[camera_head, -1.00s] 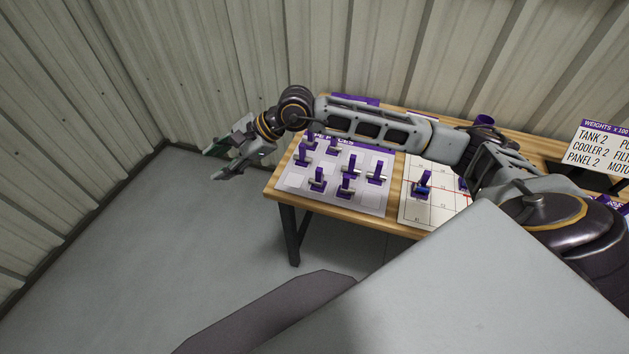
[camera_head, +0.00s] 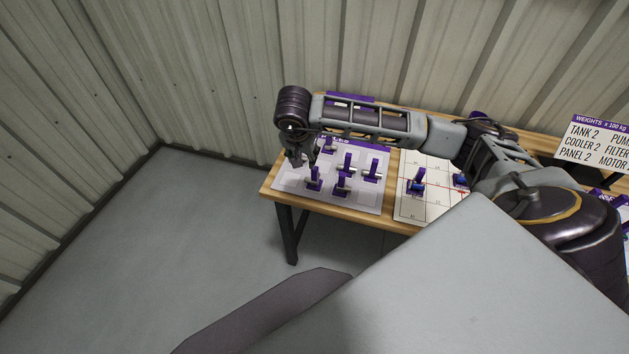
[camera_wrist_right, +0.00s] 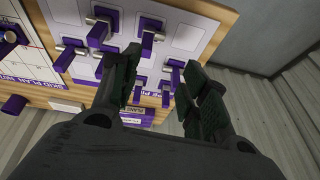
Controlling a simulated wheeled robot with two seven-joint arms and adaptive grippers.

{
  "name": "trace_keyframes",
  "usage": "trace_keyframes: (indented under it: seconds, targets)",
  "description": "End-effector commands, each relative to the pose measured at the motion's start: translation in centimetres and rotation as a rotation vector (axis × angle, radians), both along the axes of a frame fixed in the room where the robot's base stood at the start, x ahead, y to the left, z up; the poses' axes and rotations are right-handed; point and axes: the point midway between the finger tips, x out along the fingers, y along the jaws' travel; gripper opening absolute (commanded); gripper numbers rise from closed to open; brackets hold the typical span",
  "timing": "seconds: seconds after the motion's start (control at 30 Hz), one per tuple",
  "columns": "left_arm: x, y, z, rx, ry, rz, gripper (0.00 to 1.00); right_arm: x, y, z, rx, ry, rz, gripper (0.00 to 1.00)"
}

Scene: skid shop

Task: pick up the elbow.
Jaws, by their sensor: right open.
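Several grey pipe parts with upright purple handles stand on a pale sheet (camera_head: 290,184) at the table's left end. I cannot tell which one is the elbow. Clear ones are a front part (camera_head: 341,184), a right part (camera_head: 372,170) and a back part (camera_head: 329,146). My right gripper (camera_head: 300,160) points down over the sheet's left side and hides what is behind it. In the right wrist view, its open fingers (camera_wrist_right: 160,65) stand apart, with small purple-handled parts (camera_wrist_right: 165,92) showing between and beyond them. Nothing is gripped. My left gripper is out of view.
A gridded plan sheet (camera_head: 409,205) to the right holds blue and purple parts (camera_head: 416,184). A weights sign (camera_head: 602,140) stands at the right. The wooden table (camera_head: 376,220) backs onto a ribbed wall (camera_head: 370,50). Floor left of the table is clear.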

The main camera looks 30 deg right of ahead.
Motion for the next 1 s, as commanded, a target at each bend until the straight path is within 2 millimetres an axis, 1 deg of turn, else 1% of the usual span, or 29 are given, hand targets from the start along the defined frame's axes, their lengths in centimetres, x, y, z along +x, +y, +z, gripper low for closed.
trace_keyframes:
  seconds: [0.1, 0.2, 0.6, 0.77, 1.0]
  targets:
    - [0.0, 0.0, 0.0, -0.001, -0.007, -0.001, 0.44, -0.4, -1.1, 0.1, -0.055, 0.023, 0.017, 0.45]
    - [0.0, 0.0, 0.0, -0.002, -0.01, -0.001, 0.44, -0.5, -1.4, 0.2, -0.075, 0.031, 0.024, 0.45]
    - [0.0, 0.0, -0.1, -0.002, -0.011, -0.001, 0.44, -0.5, -1.5, 0.1, -0.075, 0.031, 0.024, 0.45]
    - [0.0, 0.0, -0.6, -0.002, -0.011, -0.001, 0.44, -0.3, -1.7, -0.8, -0.075, 0.032, 0.024, 0.45]
    - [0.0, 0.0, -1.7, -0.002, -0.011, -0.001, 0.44, 0.2, -2.3, -2.8, -0.075, 0.032, 0.023, 0.45]
